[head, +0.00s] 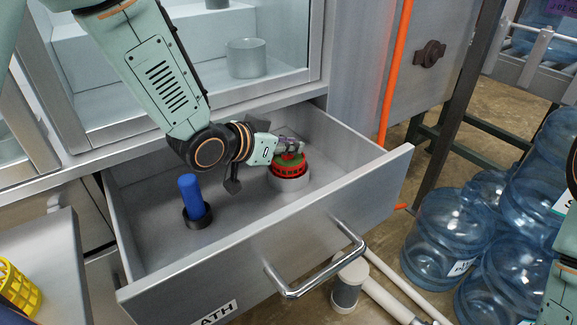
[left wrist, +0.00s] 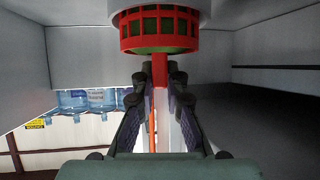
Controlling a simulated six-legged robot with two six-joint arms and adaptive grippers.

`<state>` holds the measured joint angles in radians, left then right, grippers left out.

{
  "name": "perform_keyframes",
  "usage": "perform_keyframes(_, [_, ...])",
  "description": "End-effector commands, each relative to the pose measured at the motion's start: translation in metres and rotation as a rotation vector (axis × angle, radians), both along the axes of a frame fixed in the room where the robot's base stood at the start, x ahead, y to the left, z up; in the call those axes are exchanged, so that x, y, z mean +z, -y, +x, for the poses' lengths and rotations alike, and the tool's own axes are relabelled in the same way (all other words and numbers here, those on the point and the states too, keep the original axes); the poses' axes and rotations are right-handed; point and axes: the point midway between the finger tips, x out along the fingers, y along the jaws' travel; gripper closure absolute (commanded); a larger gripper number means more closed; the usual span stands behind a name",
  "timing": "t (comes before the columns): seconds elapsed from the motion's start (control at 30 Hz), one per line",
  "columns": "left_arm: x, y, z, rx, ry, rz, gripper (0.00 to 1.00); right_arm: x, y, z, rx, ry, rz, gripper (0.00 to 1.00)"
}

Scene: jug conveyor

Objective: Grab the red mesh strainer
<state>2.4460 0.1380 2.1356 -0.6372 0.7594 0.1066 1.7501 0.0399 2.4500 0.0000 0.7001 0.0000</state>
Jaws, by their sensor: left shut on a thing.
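The red mesh strainer (head: 290,168) sits on a light grey round base (head: 291,183) inside the open drawer (head: 232,222), toward its right back part. It has a green middle. In the left wrist view the strainer (left wrist: 160,32) is at the top, with a red stem (left wrist: 160,70) reaching down between my fingers. My left gripper (head: 289,150) reaches in from above and its fingers are shut on the strainer's stem; the wrist view shows the left gripper (left wrist: 160,85) too. My right gripper is not seen; only part of what looks like my right arm shows at the right edge.
A blue cylinder (head: 192,196) stands in a dark ring in the drawer, left of the strainer. The drawer has a metal handle (head: 318,262) in front. A glass-fronted cabinet (head: 300,85) rises behind. Blue water jugs (head: 445,232) stand at right. A yellow mesh item (head: 18,285) is at lower left.

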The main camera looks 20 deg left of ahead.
Motion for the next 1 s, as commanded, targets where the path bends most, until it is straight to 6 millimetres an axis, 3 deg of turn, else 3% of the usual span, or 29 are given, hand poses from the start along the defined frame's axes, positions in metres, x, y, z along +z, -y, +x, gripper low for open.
perform_keyframes(0.47, [0.006,0.000,0.000,0.000,0.000,0.001,1.00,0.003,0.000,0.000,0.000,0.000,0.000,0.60])
perform_keyframes(0.67, [0.031,0.000,0.000,-0.001,0.003,0.000,1.00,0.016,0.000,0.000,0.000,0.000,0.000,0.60])
perform_keyframes(1.0, [0.097,0.000,0.000,0.000,0.003,0.000,1.00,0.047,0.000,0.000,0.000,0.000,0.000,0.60])
